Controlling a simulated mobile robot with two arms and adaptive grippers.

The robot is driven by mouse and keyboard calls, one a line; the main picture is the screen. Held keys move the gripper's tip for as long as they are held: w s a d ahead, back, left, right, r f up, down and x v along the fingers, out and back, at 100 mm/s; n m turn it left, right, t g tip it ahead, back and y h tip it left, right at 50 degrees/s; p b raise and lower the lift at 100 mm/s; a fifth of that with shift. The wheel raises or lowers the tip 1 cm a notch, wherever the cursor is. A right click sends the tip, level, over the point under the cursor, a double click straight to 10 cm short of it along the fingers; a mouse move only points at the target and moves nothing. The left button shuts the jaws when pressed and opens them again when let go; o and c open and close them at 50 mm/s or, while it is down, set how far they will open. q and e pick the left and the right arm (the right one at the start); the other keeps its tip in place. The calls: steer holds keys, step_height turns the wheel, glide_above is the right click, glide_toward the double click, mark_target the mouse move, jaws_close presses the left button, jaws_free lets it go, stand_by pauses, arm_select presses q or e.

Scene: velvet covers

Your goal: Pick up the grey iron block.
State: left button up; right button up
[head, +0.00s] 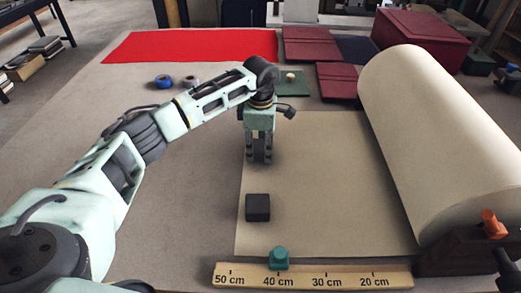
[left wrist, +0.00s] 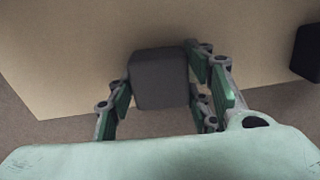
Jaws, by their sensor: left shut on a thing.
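My left gripper (head: 259,158) points down over the kraft paper, left of the paper roll. In the left wrist view, its fingers (left wrist: 164,92) stand on both sides of a dark grey block (left wrist: 158,78) and are shut on it. In the head view the fingers largely hide this block. A second, blacker block (head: 257,207) lies on the paper nearer to me, apart from the gripper. It also shows at the right edge of the left wrist view (left wrist: 307,53). My right gripper is not in view.
A large paper roll (head: 430,130) lies at the right on a wooden stand. A wooden ruler (head: 320,277) with a teal knob (head: 279,258) lies at the front edge. Red cloth (head: 190,46), maroon covers (head: 310,45) and a maroon box (head: 425,38) are at the back. The paper's middle is clear.

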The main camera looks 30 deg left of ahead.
arm_select(q)
jaws_close()
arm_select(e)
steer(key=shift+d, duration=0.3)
arm_select(q)
steer(key=shift+w+r, duration=0.1)
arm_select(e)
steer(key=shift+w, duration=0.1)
arm_select(q)
steer(key=shift+r, duration=0.1)
